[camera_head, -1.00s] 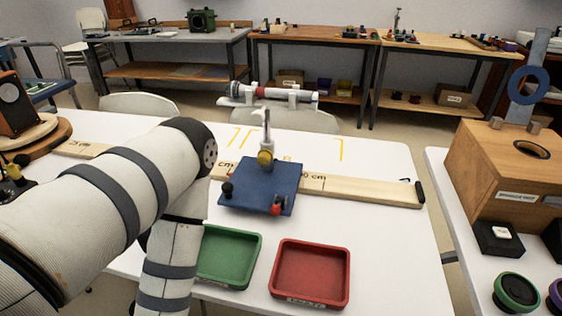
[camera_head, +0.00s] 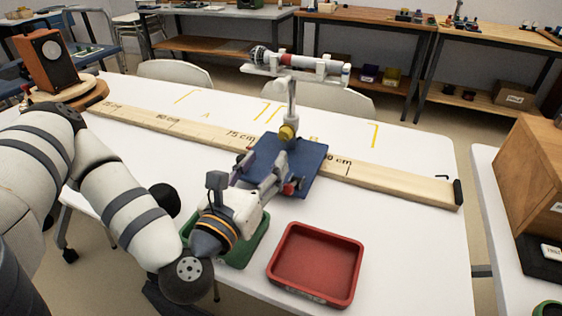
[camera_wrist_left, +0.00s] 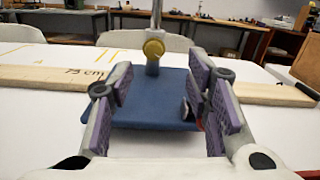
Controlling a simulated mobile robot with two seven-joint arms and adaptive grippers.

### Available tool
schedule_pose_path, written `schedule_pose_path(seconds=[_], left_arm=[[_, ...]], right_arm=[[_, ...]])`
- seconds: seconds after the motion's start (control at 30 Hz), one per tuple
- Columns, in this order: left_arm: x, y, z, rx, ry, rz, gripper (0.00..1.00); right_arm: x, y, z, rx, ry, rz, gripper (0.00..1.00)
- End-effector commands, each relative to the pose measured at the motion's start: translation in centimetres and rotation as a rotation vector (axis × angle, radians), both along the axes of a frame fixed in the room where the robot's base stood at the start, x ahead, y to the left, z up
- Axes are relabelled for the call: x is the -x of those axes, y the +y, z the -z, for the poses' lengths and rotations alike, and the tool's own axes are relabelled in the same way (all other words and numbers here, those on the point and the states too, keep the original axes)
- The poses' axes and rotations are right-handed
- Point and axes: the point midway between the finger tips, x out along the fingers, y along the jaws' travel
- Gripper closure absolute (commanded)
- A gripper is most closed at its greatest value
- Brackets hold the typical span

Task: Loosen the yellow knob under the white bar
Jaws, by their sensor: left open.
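The yellow knob (camera_head: 287,132) is on the lower part of an upright metal post that rises from a blue base plate (camera_head: 305,163). The white bar (camera_head: 297,76) lies across the top of the post and carries a red and white tube. My left gripper (camera_head: 266,170) is open and empty over the near part of the blue plate, in front of the knob and apart from it. In the left wrist view the knob (camera_wrist_left: 154,48) shows beyond and between the two purple-padded fingers (camera_wrist_left: 161,88). My right gripper is not in view.
A red tray (camera_head: 316,264) lies at the front; a green tray (camera_head: 252,250) is partly hidden under my left arm. A wooden speaker (camera_head: 47,58) stands at the far left.

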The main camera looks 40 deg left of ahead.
Motion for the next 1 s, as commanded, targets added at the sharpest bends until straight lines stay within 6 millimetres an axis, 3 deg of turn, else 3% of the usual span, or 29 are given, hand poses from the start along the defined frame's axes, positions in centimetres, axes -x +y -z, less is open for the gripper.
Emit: schedule_pose_path(seconds=[0.13, 0.3, 0.6, 0.97, 1.0], left_arm=[[-0.4, 0.2, 1.5, 0.011, 0.04, -0.014, 0.55], [-4.1, 1.2, 2.4, 0.014, 0.044, -0.014, 0.55], [-10.3, 2.5, 1.1, 0.011, 0.034, -0.007, 0.55], [-11.3, 2.7, 1.0, 0.013, 0.035, -0.005, 0.55], [-11.3, 2.7, 1.0, 0.013, 0.035, -0.005, 0.62]], right_arm=[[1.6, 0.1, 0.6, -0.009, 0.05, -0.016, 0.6], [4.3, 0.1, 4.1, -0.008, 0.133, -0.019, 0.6], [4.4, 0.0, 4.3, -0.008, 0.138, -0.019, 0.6], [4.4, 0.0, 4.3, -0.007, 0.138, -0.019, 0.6], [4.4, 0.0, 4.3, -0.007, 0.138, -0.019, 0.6]])
